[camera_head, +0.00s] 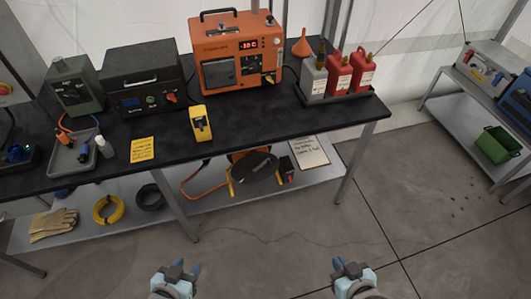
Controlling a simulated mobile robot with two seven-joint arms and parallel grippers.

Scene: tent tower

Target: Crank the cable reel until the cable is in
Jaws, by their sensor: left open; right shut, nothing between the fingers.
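The cable reel (253,174) stands on the lower shelf below the front edge of the black-topped table. It has a dark round face, yellow frame legs and an orange cable (196,181) that loops out to its left on the shelf. The table top hides part of its upper side, and I cannot make out a crank handle clearly. My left gripper (182,269) is open and empty over the floor, in front of the table and lower left of the reel. My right gripper (350,268) is shut and empty over the floor, lower right of the reel.
The table (225,135) holds an orange generator-like unit (237,55), a black box (143,80), fuel cans (339,75) and a yellow meter (201,123). A table leg (176,212) stands left of the reel. A clipboard (309,152) lies to its right. The floor in front is clear.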

